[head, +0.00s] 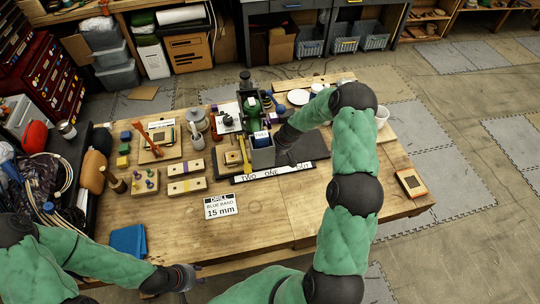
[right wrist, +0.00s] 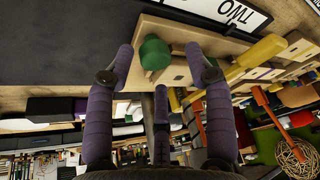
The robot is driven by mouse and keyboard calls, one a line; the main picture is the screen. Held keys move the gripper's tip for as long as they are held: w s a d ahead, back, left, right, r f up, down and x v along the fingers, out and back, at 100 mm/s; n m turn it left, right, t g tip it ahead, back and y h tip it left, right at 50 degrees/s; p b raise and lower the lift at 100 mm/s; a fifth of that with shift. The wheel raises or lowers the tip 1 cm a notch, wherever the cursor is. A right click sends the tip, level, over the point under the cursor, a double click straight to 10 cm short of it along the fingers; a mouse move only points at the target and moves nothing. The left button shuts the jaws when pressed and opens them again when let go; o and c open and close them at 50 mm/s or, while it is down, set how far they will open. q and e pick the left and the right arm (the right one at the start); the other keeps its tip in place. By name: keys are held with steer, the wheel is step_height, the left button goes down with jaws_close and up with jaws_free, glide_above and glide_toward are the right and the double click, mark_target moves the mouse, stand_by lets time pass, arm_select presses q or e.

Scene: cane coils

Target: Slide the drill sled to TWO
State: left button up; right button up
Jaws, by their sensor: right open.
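My right gripper (right wrist: 159,52) is open in the right wrist view. Its two purple fingers stand either side of a green knob (right wrist: 155,53), with gaps to it. A pale wooden piece (right wrist: 210,36) lies by the knob; I cannot tell for sure that this is the drill sled. In the head view a label strip (head: 282,170) with TWO and ONE runs along the dark board's front edge. My left gripper (head: 194,276) is open and empty at the table's front edge.
A yellow bar (head: 244,153) lies left of the grey box. A green machine (head: 252,104) stands behind. A card (head: 221,206) reads DRILL, BLUE BAND, 15 mm. Wooden blocks (head: 187,187) lie at left.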

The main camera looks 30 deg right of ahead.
steer(key=v, duration=1)
steer(key=shift+r, duration=0.3)
steer(key=shift+s+f, duration=0.1)
steer(key=shift+s, duration=0.1)
